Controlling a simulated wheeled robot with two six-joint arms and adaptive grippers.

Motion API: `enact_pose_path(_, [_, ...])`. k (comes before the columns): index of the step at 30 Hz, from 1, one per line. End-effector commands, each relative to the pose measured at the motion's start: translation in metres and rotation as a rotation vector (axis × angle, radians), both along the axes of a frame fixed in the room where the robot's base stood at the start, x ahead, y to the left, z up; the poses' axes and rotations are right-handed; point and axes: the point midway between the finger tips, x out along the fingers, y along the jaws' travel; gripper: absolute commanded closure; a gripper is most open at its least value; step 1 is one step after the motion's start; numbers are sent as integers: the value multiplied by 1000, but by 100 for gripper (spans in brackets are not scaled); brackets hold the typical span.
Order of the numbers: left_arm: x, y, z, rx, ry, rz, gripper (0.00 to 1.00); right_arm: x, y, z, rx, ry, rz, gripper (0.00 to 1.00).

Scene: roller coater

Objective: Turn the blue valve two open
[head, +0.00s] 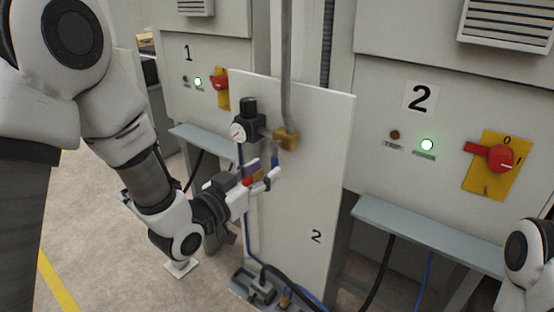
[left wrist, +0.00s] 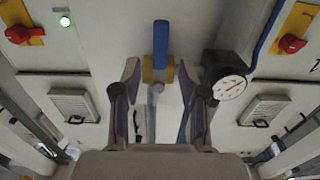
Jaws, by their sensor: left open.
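The blue valve lever (left wrist: 160,42) stands straight up in the left wrist view, on a brass valve body (left wrist: 158,72). In the head view the lever (head: 275,159) is a small blue piece, partly hidden by my gripper, below a brass fitting (head: 287,139) on the panel marked 2. My left gripper (head: 264,176) is open in front of the panel, close to the valve. In the left wrist view its two fingers (left wrist: 158,82) are spread to either side of the brass body, with nothing gripped. Contact with the lever cannot be told. My right gripper is out of view.
A regulator with a round gauge (head: 238,132) sits beside the valve; the gauge (left wrist: 230,88) also shows close to one finger. The white panel (head: 316,190) stands behind. A red switch (head: 500,158) and a blue-grey shelf (head: 425,232) are at the right.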

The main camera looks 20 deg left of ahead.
Motion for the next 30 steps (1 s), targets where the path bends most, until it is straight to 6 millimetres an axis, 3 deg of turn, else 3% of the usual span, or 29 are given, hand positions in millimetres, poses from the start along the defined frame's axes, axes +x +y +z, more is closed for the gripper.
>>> enact_pose_path(7, [39,-14,1,1,1,-1,57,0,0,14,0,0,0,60])
enact_pose_path(15, [44,-16,-1,-1,1,1,57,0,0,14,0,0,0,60])
enact_pose_path(16, [44,-16,-1,-1,1,1,61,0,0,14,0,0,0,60])
enact_pose_path(19, [44,-16,-1,-1,1,1,96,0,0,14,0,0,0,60])
enact_pose_path(20, [44,-16,-1,-1,1,1,100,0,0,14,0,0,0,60])
enact_pose_path(30, [48,-16,0,-10,4,1,100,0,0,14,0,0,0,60])
